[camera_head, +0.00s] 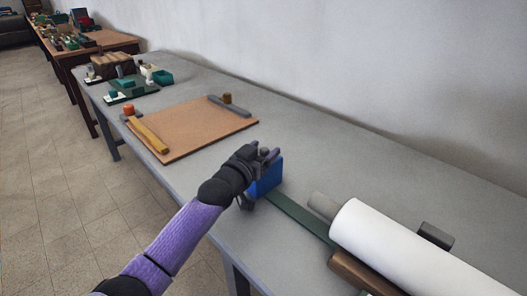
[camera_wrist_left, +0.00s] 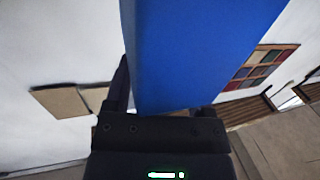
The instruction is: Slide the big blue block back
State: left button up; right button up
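The big blue block (camera_head: 267,177) stands on the grey table at the left end of a dark green strip (camera_head: 303,217). My left gripper (camera_head: 258,178) is at the block, with one finger by its far upper side and the other by its near side. In the left wrist view, the blue block (camera_wrist_left: 195,55) fills the upper middle. One finger of the left gripper (camera_wrist_left: 160,95) lies close along its left edge; the other is hidden by the block. The gripper appears shut on it. My right gripper is not in view.
A large white roll (camera_head: 410,250) lies at the right, with a brown bar (camera_head: 360,272) in front and a dark block (camera_head: 435,236) behind. A brown board (camera_head: 188,128) with bars lies beyond the gripper. The table behind the blue block is clear up to the wall.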

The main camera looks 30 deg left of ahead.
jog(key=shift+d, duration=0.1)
pick_arm(q)
jog(key=shift+s, duration=0.15)
jog(key=s+p, duration=0.5)
jog(key=s, duration=0.4)
jog(key=shift+s+a, duration=0.3)
jog(key=shift+a, duration=0.1)
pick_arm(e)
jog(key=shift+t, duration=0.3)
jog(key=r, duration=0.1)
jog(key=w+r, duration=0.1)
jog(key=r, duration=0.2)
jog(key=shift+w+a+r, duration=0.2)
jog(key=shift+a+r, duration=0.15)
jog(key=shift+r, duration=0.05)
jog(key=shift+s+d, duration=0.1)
